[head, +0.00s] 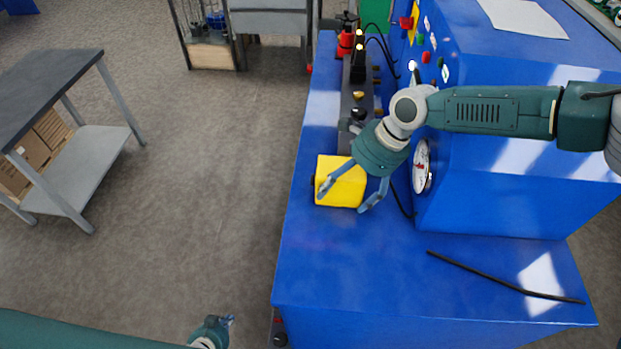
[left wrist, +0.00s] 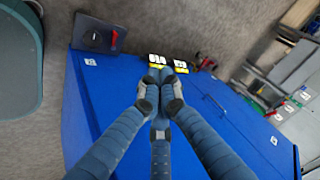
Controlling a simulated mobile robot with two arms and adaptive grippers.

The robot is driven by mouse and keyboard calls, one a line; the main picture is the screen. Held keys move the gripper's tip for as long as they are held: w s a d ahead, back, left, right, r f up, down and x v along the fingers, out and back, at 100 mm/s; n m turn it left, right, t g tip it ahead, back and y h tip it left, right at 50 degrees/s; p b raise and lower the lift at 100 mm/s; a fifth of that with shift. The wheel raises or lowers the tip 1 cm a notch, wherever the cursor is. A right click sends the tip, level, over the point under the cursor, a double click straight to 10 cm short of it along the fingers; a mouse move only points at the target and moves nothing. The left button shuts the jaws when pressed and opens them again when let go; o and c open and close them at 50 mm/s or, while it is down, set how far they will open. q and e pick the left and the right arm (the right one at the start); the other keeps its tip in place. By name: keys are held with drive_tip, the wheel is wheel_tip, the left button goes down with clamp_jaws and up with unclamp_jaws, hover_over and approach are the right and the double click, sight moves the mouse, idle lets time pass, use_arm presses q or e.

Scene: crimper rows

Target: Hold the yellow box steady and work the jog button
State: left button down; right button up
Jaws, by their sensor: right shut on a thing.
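The yellow box (head: 348,170) sits on the blue bench top near its left edge in the head view. A small dark round part shows at its left side; I cannot tell if it is the jog button. My right gripper (head: 350,198) is shut on the box, one finger across its top and another at its right side. My left gripper (head: 229,321) is low at the bottom of the head view, left of the bench and apart from the box. In the left wrist view its fingertips (left wrist: 160,76) are together with nothing seen between them.
The blue bench (head: 340,265) carries a tall blue housing with a round dial (head: 421,166). A black rod (head: 500,283) lies at the front right. A grey plate with a red lever (left wrist: 115,40) shows in the left wrist view. Open floor lies left of the bench.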

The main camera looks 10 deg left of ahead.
sight(313, 180)
use_arm(q)
drive_tip(key=w+d+r+m+t+h, duration=0.1)
drive_tip(key=w+r+m+t+h, duration=0.45)
drive_tip(key=w+r, duration=1.55)
drive_tip(key=w+d+r+m+h, duration=0.1)
drive_tip(key=d+r+m+h, duration=0.2)
drive_tip(key=r+m, duration=0.4)
drive_tip(key=w+d+r+m+h, duration=0.1)
drive_tip(key=d+r+m+h, duration=0.2)
drive_tip(key=r, duration=1.3)
drive_tip(key=d+m, duration=0.3)
drive_tip(key=m, duration=0.1)
drive_tip(key=shift+d+r+m, duration=0.3)
drive_tip(key=shift+r+m, duration=0.05)
drive_tip(key=shift+r, duration=0.05)
drive_tip(key=shift+w+h, duration=0.15)
drive_tip(key=shift+h, duration=0.1)
drive_tip(key=shift+d, duration=4.4)
drive_tip(key=shift+d, duration=0.1)
drive_tip(key=shift+d, duration=0.3)
